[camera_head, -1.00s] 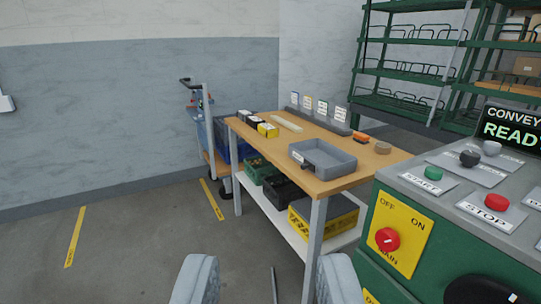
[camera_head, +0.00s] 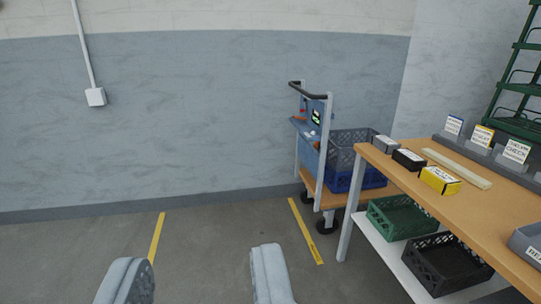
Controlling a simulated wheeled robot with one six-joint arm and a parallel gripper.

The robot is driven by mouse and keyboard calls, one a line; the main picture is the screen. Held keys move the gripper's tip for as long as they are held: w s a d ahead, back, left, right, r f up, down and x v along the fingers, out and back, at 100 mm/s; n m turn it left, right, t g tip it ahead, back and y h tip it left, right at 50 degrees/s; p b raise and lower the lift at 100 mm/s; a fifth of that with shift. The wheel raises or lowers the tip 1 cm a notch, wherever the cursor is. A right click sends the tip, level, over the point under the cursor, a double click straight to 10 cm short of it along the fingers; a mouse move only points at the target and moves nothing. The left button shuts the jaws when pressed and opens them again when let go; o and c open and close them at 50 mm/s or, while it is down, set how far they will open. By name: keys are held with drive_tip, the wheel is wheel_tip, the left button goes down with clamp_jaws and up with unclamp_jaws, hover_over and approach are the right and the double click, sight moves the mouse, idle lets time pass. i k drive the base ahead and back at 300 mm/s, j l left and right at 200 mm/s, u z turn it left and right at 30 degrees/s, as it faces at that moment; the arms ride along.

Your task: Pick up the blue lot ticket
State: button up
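A small white card with a blue top edge (camera_head: 454,125) stands upright in the grey card rack (camera_head: 484,151) at the back of the wooden table, on the right. It may be the blue lot ticket; its print is too small to read. Cards with a yellow edge (camera_head: 482,136) and a green edge (camera_head: 517,151) stand in the same rack. My gripper (camera_head: 197,272) is open and empty at the bottom of the picture, over the floor, well left of the table and apart from the cards.
The wooden table (camera_head: 455,222) carries grey, black and yellow (camera_head: 440,180) boxes and a pale strip (camera_head: 457,168). Green and black crates sit on its lower shelf. A trolley (camera_head: 318,181) stands by the wall. Floor at left is clear between yellow lines (camera_head: 157,238).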

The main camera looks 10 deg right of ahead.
sight(454, 124)
drive_tip(key=i+z, duration=0.1)
drive_tip(key=i, duration=0.75)
drive_tip(key=i+z, duration=0.15)
drive_tip(key=i, duration=0.65)
drive_tip(key=i+z, duration=0.4)
drive_tip(key=i, duration=0.2)
drive_tip(key=i+j+z, duration=0.3)
drive_tip(key=i+z, duration=0.15)
drive_tip(key=i, duration=0.15)
drive_tip(key=i+z, duration=0.35)
drive_tip(key=i+l+z, duration=0.1)
drive_tip(key=z, duration=0.25)
drive_tip(key=i+j+z, duration=0.1)
drive_tip(key=i+z, duration=0.25)
